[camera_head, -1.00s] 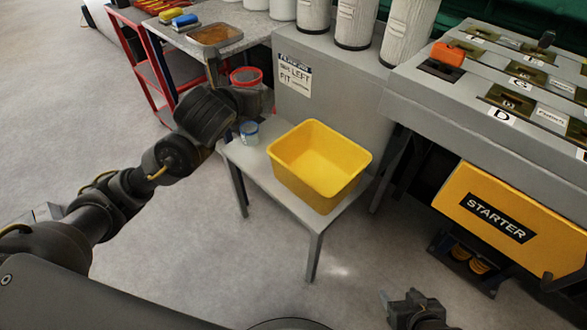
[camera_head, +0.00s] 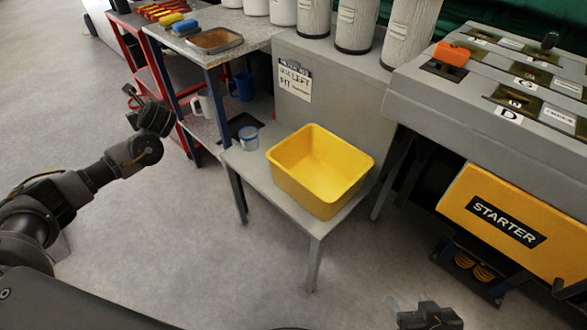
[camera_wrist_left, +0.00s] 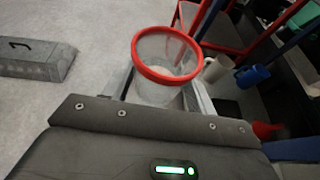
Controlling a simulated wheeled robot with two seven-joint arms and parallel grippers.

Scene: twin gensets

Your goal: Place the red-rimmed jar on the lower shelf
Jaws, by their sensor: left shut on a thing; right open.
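The red-rimmed jar (camera_wrist_left: 166,75) is clear with a wide red rim and sits between my left gripper's fingers (camera_wrist_left: 160,92) in the left wrist view. In the head view my left gripper (camera_head: 135,100) is left of the workbench, and only a bit of red shows by it. The jar is apart from the shelf. My right gripper (camera_head: 424,314) is open at the bottom edge, partly cut off.
A yellow bin (camera_head: 320,170) and a small blue-rimmed jar (camera_head: 248,138) stand on a low grey table (camera_head: 262,185) in front of the shelf. A red rack (camera_head: 150,78) stands left of the bench.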

